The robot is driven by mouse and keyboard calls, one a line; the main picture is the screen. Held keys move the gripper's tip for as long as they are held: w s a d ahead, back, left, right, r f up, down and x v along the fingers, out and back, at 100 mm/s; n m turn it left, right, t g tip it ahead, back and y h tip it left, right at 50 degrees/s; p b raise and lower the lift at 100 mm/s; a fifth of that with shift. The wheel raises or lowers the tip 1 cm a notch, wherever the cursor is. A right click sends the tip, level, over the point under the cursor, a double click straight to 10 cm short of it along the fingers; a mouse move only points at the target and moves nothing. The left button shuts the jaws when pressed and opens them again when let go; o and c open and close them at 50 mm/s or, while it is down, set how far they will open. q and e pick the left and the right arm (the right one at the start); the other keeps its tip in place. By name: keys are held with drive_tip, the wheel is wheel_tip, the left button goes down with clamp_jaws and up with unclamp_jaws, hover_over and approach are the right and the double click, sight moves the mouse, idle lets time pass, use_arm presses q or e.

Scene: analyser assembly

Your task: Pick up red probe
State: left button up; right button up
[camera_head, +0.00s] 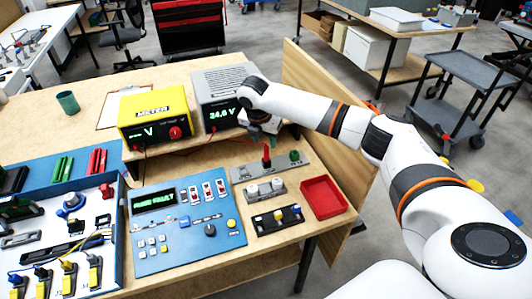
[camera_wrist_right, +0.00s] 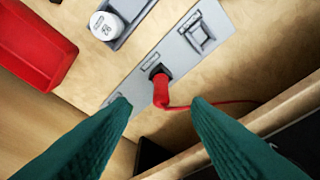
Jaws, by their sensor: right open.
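The red probe (camera_head: 267,157) stands upright in a grey plate (camera_head: 250,172) in front of the grey meter. In the right wrist view the red probe (camera_wrist_right: 160,90) sits in a dark socket, with a red lead running off to the right. My right gripper (camera_wrist_right: 160,106) is open, its two green fingers apart on either side below the probe, not closed on it. In the head view the right gripper (camera_head: 264,130) is above and behind the probe, partly hidden by its own wrist. My left gripper is not in view.
The grey meter (camera_head: 222,92) reading 24.6 V and a yellow meter (camera_head: 155,115) stand behind on a raised shelf. A red tray (camera_head: 324,197) lies to the right. A blue panel (camera_head: 188,230) and a white-and-blue panel are to the left. A wooden side board borders the right.

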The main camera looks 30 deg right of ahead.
sight(266, 147)
drive_tip(key=shift+w+f, duration=0.15)
drive_tip(key=shift+f, duration=0.3)
drive_tip(key=x, duration=0.2)
drive_tip(key=shift+d+f, duration=0.25)
drive_tip(key=shift+f, duration=0.1)
drive_tip(key=shift+x, duration=1.1)
drive_tip(key=shift+w+f, duration=0.1)
drive_tip(key=shift+f, duration=0.1)
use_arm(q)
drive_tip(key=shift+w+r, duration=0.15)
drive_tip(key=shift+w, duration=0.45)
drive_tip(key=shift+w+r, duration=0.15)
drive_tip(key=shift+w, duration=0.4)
use_arm(e)
clamp_jaws()
